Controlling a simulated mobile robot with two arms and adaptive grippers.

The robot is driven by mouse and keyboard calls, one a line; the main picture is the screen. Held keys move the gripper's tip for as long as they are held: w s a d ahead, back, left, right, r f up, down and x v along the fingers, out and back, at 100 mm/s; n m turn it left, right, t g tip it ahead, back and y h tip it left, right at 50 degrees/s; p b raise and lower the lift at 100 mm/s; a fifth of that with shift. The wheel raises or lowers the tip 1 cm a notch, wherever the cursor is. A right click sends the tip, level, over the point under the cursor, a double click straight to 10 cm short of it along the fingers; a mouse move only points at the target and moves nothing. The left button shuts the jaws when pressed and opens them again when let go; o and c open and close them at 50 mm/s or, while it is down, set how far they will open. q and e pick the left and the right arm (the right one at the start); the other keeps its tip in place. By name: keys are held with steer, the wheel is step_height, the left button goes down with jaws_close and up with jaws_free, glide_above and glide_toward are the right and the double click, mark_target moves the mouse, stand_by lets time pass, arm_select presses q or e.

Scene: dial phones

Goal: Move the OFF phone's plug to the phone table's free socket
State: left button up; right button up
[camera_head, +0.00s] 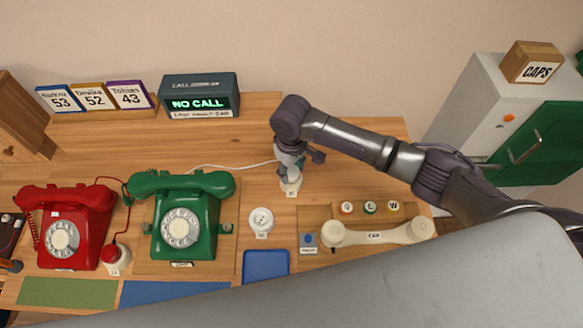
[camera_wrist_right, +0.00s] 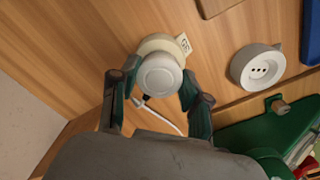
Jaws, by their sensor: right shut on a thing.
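The green dial phone (camera_head: 183,215) stands on a wooden board on the table; its small label is too small to read. A thin white cord runs from it to a white plug (camera_wrist_right: 159,75) under my right gripper (camera_head: 291,168). In the right wrist view my right gripper (camera_wrist_right: 155,92) has its fingers shut on that plug, one at each side. The plug sits over a cream round socket (camera_wrist_right: 167,44) with a tag; I cannot tell if it is fully seated. An empty white socket (camera_head: 261,221) is nearer the front, also in the right wrist view (camera_wrist_right: 257,68). My left gripper is not in view.
A red phone (camera_head: 66,228) stands at left, with a red plug (camera_head: 116,257) in a socket. A NO CALL display (camera_head: 199,97) stands at the back. A cream handset (camera_head: 375,234), buttons (camera_head: 369,207) and a blue tray (camera_head: 265,264) occupy the front right.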

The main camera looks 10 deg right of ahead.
stand_by(0.4)
steer(key=shift+p, duration=0.55)
steer(key=shift+f+b, duration=0.3)
steer(key=shift+f, duration=0.4)
steer(key=o, duration=1.1)
steer(key=shift+r, duration=0.15)
step_height(320, 180, up, 12)
stand_by(0.3)
